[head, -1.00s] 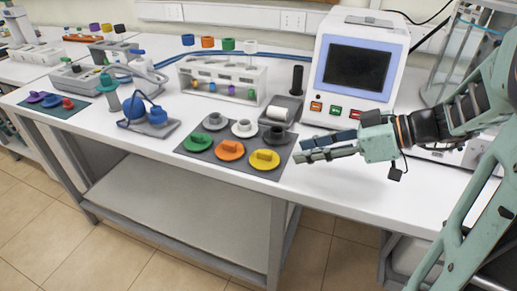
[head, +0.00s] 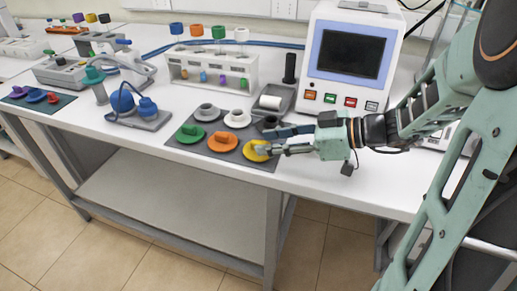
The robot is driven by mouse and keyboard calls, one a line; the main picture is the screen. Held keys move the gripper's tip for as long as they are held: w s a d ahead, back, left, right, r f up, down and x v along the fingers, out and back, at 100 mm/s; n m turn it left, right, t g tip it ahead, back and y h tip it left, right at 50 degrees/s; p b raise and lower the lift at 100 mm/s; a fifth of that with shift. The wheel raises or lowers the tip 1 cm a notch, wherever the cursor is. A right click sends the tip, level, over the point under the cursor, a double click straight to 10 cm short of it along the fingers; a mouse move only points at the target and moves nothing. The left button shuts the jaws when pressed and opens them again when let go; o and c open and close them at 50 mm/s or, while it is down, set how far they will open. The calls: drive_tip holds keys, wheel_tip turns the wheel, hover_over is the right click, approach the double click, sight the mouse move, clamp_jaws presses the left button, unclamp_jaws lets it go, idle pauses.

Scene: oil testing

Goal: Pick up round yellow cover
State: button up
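The round yellow cover (head: 254,156) lies at the front right of a dark grey mat (head: 228,164), in the head view. My gripper (head: 262,142) reaches in from the right. Its fingers are spread, one over the yellow cover's right side near its raised handle and the other further back over the black cover. I cannot tell whether the near finger touches the yellow cover. Part of the cover's right side and of the black piece is hidden by the fingers.
An orange cover (head: 222,144) and a green cover (head: 190,136) lie left of the yellow one. Grey (head: 206,111) and white (head: 237,118) pieces sit behind. A screened machine (head: 348,60) stands at the back right. The table's front edge is close to the mat.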

drive_tip(key=shift+x, duration=0.95)
clamp_jaws()
